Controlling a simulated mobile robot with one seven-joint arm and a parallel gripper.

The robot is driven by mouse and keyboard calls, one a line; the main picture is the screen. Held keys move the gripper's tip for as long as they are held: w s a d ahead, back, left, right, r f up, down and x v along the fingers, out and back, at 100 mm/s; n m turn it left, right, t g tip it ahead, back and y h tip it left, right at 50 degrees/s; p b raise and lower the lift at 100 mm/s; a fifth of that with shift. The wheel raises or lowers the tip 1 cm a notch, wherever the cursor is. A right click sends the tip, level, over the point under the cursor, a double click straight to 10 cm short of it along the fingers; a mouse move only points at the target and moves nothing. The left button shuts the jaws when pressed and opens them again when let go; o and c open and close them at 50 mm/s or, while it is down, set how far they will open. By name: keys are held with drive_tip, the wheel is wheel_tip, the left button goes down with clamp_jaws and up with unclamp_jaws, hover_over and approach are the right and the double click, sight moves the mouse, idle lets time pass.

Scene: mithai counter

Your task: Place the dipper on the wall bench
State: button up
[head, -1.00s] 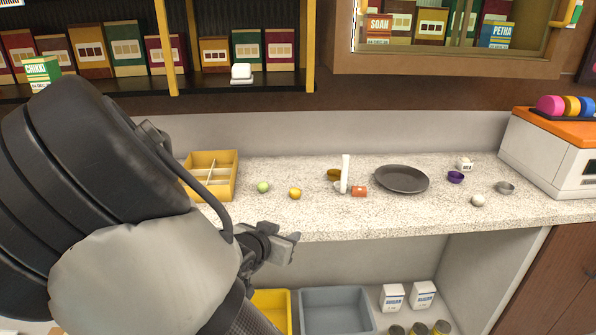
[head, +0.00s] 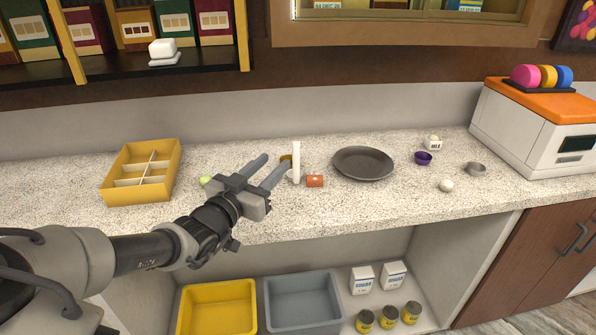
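A white upright piece (head: 296,163), which looks like the dipper's handle, stands on the speckled counter against the wall, which I take as the wall bench (head: 400,200). I see nothing held between the fingers. Whether a finger touches the white piece cannot be told. A brownish-gold round item (head: 287,160) shows partly behind the fingers.
A yellow divided box (head: 170,178) and a partly hidden green ball (head: 206,181) are left. Yellow (head: 218,308) and grey (head: 302,305) bins sit below.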

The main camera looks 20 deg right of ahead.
sight(295, 160)
drive_tip(key=b+x, duration=0.4)
drive_tip(key=x, duration=1.2)
drive_tip(key=shift+f, duration=0.15)
drive_tip(key=shift+s+d, duration=0.15)
drive_tip(key=shift+c, duration=0.2)
clamp_jaws()
